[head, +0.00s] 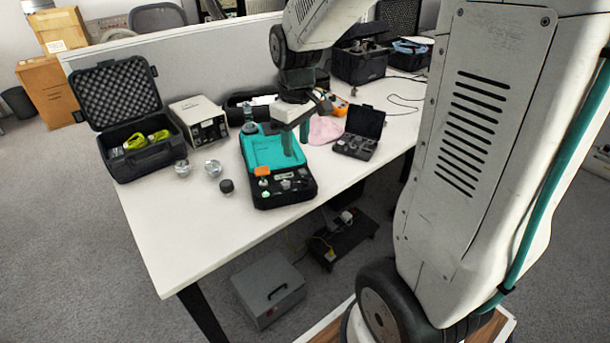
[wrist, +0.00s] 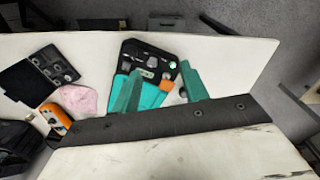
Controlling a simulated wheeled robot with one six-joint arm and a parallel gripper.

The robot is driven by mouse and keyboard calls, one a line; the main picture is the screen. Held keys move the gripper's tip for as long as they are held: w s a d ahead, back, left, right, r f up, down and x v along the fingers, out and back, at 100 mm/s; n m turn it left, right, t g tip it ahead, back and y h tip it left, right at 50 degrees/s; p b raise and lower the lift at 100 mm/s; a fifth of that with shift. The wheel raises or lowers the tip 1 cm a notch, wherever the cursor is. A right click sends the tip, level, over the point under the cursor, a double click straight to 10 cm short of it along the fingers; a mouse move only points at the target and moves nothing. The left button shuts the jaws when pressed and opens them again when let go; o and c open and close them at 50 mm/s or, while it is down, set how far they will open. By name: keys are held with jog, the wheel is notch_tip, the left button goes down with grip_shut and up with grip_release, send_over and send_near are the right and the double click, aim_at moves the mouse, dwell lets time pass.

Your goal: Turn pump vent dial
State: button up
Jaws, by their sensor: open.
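The pump (head: 272,152) is a teal and black unit lying on the white table, with a black panel (head: 301,188) at its near end. The panel carries several small knobs and fittings, plus an orange part (head: 262,171); I cannot tell which knob is the vent dial. My gripper (head: 296,146) has two teal fingers and hangs over the pump, open and empty. In the wrist view the fingertips (wrist: 160,70) spread either side of the orange part (wrist: 167,85), with the panel (wrist: 133,49) beyond. I cannot tell the height above it. The fingers hide part of the teal body.
An open black case (head: 150,163) with yellow-green tools and a beige instrument (head: 200,118) stand left. Metal pieces (head: 213,168) and a black-capped one (head: 227,186) lie left of the pump. A pink cloth (head: 325,131) and small open case (head: 357,146) lie right. The near-left tabletop is clear.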

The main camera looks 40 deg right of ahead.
jog(key=n, duration=0.2)
send_near(305, 181)
jog(key=shift+w, duration=0.45)
notch_tip(305, 181, down, 8)
jog(key=shift+w+d+f, duration=0.1)
jog(key=shift+f, duration=0.1)
jog(key=c, duration=0.9)
